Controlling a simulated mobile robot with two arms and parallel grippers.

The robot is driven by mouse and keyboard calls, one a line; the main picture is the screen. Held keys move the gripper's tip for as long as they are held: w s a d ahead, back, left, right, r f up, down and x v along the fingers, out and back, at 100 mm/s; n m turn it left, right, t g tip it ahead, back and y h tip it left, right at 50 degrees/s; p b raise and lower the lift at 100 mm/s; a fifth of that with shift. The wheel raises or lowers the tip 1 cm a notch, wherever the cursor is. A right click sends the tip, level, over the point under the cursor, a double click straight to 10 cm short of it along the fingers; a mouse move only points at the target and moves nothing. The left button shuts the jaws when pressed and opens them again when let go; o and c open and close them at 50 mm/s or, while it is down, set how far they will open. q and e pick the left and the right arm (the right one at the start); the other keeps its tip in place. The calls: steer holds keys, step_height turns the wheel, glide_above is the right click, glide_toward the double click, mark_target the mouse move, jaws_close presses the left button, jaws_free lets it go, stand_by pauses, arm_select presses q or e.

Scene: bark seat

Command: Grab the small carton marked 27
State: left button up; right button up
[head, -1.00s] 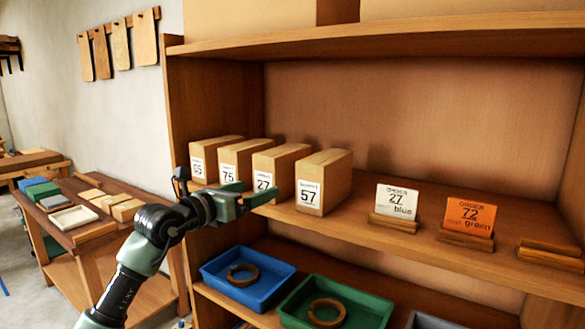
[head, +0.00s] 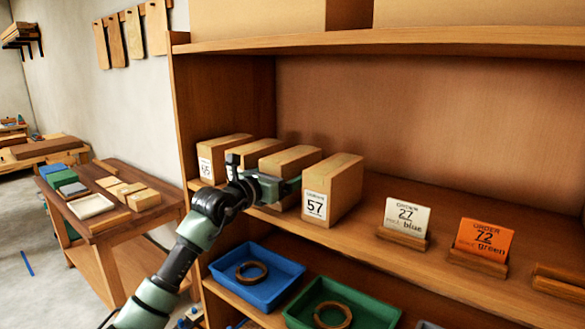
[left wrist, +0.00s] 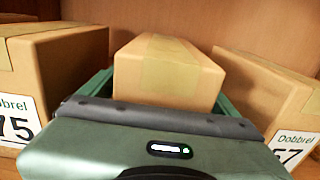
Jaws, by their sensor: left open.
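The small carton marked 27 (head: 291,160) stands on the middle shelf, third from the left in a row of tan cartons. My left gripper (head: 279,187) is in front of it and hides its label. In the left wrist view, the carton (left wrist: 168,72) sits between the green fingers of my open left gripper (left wrist: 166,90). One finger shows on each side, in the gaps to the neighbouring cartons. I cannot tell whether they touch it. My right gripper is not in view.
Carton 75 (left wrist: 60,70) stands close on the left and carton 57 (left wrist: 265,95) close on the right. Carton 65 (head: 222,155) is at the far left. A white card (head: 405,217) and an orange card (head: 484,242) stand further right. Blue (head: 217,270) and green (head: 290,313) trays sit below.

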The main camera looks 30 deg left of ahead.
arm_select(q)
steer(key=shift+w, duration=0.2)
steer(key=shift+s, duration=0.1)
steer(key=c, duration=1.8)
steer(key=shift+r, duration=0.1)
